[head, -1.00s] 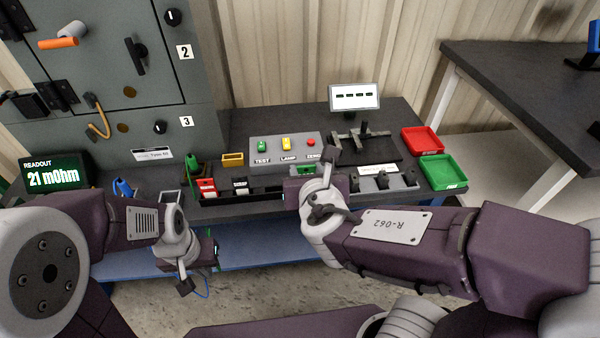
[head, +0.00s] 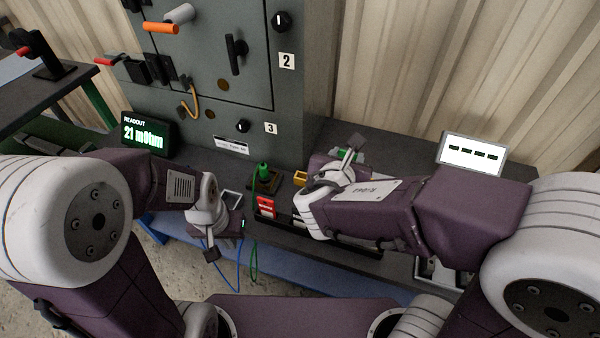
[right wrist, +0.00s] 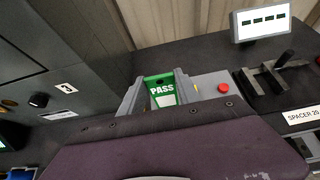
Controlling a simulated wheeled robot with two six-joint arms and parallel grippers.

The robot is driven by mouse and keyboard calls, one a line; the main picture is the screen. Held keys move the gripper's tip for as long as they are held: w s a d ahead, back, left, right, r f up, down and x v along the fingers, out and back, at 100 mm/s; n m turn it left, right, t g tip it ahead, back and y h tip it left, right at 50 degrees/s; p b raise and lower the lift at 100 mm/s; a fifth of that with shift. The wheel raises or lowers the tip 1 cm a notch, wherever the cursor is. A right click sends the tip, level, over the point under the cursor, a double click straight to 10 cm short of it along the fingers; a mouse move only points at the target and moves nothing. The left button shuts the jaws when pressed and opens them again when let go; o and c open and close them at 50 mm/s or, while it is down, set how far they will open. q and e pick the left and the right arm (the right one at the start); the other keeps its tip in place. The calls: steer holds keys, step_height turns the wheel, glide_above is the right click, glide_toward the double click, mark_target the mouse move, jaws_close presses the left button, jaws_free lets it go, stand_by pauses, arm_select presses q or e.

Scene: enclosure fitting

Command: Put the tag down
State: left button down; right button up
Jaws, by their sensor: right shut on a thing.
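The green PASS tag (right wrist: 161,91) is between the fingers of my right gripper (right wrist: 158,92) in the right wrist view. It is held over the grey button box, with its label facing the camera. In the head view my right gripper (head: 337,159) is above the bench, right of the red tag, and only a bit of green shows by it. My left gripper (head: 226,240) is at the bench's front edge; its fingers look apart, with nothing clear between them.
A red tag (head: 265,207) stands in the dark rack at the bench front. A green-handled probe (head: 263,172) stands behind it. The readout (head: 145,133) shows 21 mOhm. The grey cabinet (head: 200,75) rises behind. A display (head: 471,153) stands at the right. Blue and green cables hang in front.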

steer(key=shift+w+a+f+b, duration=1.2)
steer(key=shift+a+f, duration=0.3)
steer(key=shift+f, duration=0.4)
steer(key=shift+w+a+f+b, duration=1.15)
steer(key=shift+a+f, duration=0.4)
steer(key=shift+f, duration=0.35)
steer(key=shift+w+a+f+b, duration=1.15)
steer(key=shift+a+f, duration=0.35)
steer(key=shift+f, duration=0.4)
steer(key=o, duration=1.3)
steer(key=shift+r, duration=0.1)
